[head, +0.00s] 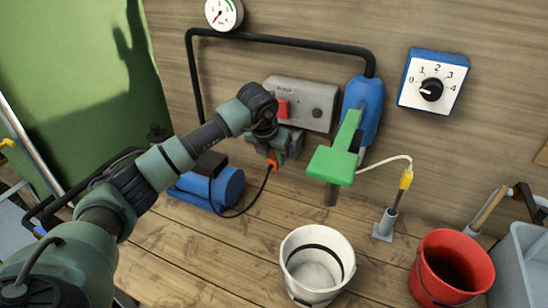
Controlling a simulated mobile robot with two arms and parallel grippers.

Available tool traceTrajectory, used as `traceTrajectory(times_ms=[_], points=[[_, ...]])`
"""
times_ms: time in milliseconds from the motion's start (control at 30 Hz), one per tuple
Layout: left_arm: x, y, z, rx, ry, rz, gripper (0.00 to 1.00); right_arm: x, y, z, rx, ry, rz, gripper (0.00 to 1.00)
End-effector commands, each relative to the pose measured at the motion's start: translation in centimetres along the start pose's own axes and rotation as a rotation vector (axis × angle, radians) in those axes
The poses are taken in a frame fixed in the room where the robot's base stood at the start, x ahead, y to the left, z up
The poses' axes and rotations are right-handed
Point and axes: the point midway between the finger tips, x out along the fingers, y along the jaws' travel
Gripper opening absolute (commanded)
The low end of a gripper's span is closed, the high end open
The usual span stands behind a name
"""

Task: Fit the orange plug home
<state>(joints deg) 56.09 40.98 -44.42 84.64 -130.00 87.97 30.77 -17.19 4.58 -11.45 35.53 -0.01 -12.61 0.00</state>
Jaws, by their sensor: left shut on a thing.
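The orange plug (273,160) is at my left gripper (272,148), in front of the wall below the grey switch box. My left gripper is shut on the plug, and the wrist hides part of the hold. The grey box (318,103) on the wall has a red switch (283,109) and a dark round knob. A smaller grey part (295,143) is just right of the plug; I cannot tell whether they touch. My right gripper is not in view.
A blue wall unit (368,98) with a green lever (333,163) stands close right. A white bucket (345,264), red bucket (425,258) and yellow-topped probe in a stand (383,226) are on the boards. A gauge (224,14) and blue dial (431,80) hang above.

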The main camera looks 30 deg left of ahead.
Motion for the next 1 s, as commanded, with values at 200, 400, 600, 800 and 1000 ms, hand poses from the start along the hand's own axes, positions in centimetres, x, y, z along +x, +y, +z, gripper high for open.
traceTrajectory(times_ms=[200, 400, 600, 800, 1000], points=[[0.0, 0.0, 0.1, 0.000, -0.001, 0.000, 0.00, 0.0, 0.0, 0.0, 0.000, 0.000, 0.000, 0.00], [0.1, 0.0, 0.3, 0.000, -0.001, -0.001, 0.00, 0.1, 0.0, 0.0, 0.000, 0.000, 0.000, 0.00], [0.3, 0.0, 0.6, 0.000, -0.001, -0.001, 0.00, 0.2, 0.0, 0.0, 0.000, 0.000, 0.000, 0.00], [0.4, 0.0, 1.0, -0.001, -0.002, 0.000, 0.00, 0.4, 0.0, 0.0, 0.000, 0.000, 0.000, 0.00], [0.4, 0.0, 1.0, 0.000, -0.002, 0.000, 0.00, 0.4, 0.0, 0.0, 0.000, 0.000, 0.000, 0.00]])
